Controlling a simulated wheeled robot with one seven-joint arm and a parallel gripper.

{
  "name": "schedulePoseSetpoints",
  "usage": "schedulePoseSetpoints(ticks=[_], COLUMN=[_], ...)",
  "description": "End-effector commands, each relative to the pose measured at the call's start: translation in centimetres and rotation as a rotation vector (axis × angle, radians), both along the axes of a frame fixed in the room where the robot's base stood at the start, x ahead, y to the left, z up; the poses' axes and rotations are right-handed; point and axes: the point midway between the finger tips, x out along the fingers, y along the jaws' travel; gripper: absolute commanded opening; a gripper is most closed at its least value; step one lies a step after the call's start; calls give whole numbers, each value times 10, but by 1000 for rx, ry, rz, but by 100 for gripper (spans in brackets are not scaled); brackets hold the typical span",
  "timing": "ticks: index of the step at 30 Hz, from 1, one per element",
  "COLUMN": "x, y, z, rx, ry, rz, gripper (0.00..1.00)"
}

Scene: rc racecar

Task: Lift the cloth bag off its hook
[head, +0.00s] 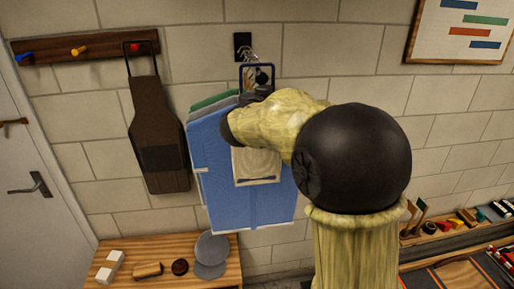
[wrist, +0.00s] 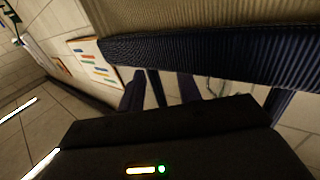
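The cloth bag (head: 256,166) is beige with a rounded print and hangs in front of blue sheets. A dark blue loop (head: 258,67), apparently its handle, rises to the hook (head: 243,46), a black wall plate with metal prongs. My gripper (head: 252,101) is at the handle, in front of the upper bag; my arm hides much of the bag. In the wrist view, ribbed beige cloth (wrist: 210,16) with a navy band (wrist: 220,52) and straps lies close beyond the dark gripper body. The fingertips are not clear, so I cannot tell whether they grip the handle.
Blue sheets (head: 225,205) hang behind the bag. A brown apron (head: 157,140) hangs from a peg rail (head: 85,47) at left. A wooden bench (head: 215,283) with small items stands below. A framed chart (head: 462,28) and a cluttered worktop are at right. Bare wall lies right of the hook.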

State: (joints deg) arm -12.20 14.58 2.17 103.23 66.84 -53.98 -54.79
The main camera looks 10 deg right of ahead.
Motion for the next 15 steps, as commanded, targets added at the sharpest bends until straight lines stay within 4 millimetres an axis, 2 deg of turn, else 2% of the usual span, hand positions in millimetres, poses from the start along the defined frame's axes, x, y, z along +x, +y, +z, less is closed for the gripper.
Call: schedulePoseSetpoints(ticks=[3, 9, 15], x=[0, 0, 0], y=[0, 0, 0], z=[0, 0, 1], rx=[0, 0, -1], ry=[0, 0, -1], rz=[0, 0, 0], gripper=[34, 0, 0])
